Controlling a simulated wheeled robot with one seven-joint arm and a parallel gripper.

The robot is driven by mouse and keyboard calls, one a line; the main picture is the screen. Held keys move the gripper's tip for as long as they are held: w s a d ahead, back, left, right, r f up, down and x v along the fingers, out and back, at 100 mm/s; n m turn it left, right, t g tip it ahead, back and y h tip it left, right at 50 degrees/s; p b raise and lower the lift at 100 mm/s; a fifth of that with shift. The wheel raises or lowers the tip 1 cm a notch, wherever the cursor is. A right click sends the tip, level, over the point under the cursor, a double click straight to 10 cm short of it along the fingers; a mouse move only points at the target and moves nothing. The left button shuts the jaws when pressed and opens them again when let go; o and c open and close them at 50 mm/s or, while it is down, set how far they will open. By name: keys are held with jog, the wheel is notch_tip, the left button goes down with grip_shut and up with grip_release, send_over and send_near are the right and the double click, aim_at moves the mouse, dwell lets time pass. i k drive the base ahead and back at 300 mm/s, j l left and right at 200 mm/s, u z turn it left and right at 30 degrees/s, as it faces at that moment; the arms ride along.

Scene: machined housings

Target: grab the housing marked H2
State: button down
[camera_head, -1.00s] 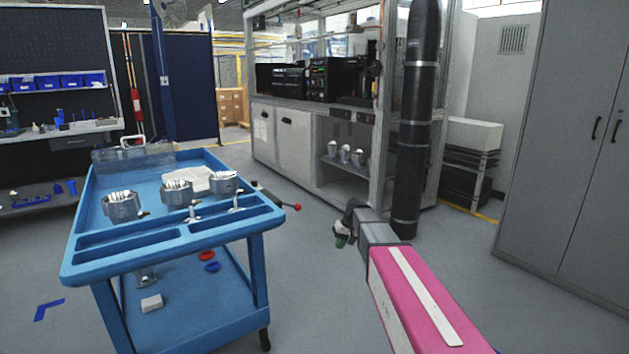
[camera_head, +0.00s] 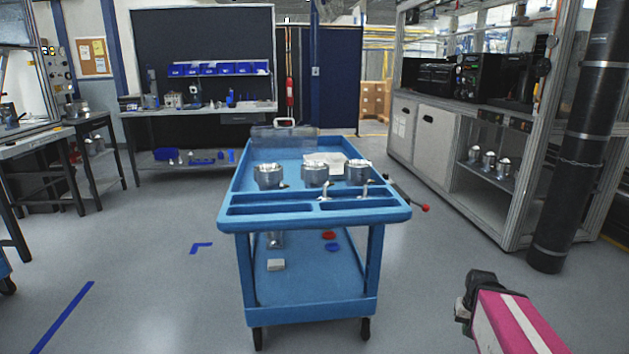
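Three round metal housings stand in a row on the top tray of a blue cart: a left one (camera_head: 268,176), a middle one (camera_head: 315,173) and a right one (camera_head: 359,171). Markings are too small to read, so I cannot tell which is H2. Several similar metal parts (camera_head: 488,160) stand on a shelf in the machine cabinet at the right. My gripper (camera_head: 468,305) is at the lower right, at the end of my pink arm, right of the cart and well apart from the housings. Its fingers are too small and dark to read.
The blue cart (camera_head: 318,211) stands in the middle, with small metal fittings near its front compartments. A black column (camera_head: 585,140) stands at the right. Floor in front of the cart is clear.

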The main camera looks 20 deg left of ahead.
aim_at(269, 176)
jog(key=u, duration=1.25)
